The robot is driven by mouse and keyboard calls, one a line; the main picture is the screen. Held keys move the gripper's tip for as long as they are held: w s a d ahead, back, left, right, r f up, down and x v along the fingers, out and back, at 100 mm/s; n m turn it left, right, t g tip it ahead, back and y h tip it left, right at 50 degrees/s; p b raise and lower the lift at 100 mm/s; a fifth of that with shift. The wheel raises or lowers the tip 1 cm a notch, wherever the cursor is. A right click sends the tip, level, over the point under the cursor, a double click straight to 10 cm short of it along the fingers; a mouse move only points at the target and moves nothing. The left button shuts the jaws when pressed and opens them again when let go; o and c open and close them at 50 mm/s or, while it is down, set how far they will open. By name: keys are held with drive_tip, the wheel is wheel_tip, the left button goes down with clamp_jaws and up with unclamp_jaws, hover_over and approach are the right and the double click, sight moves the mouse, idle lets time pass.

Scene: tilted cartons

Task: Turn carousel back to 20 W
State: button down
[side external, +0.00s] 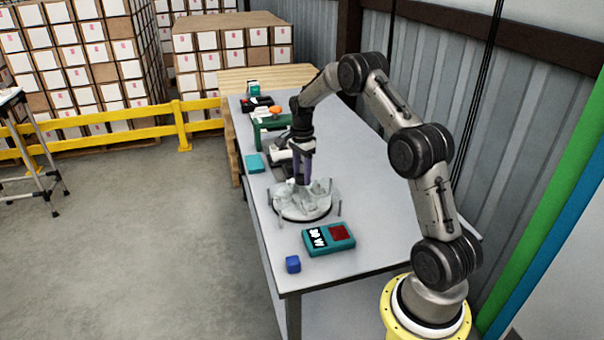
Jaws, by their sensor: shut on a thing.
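The carousel (290,213) is a pale grey round turntable with several clear or grey upright pieces and thin posts around its edge. It sits on the near half of the table. My gripper (303,180), with purple fingers, points down at the carousel's far side. It is shut on a part of the carousel; the fingertips and the exact part they hold are hard to make out. A teal box (329,239) with a dark red panel and a black display stands in front of the carousel. Its white text looks like "30 W", but the first digit is unclear.
A teal block (255,163) lies at the left edge. Behind my gripper are a green stand (268,131) and an orange item (275,111). The table (370,205) is bare right of the carousel.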

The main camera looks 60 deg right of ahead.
drive_tip(key=shift+r+m, duration=0.1)
drive_tip(key=shift+m, duration=0.6)
drive_tip(key=shift+c, duration=1.4)
unclamp_jaws()
wheel_tip(320, 180, up, 14)
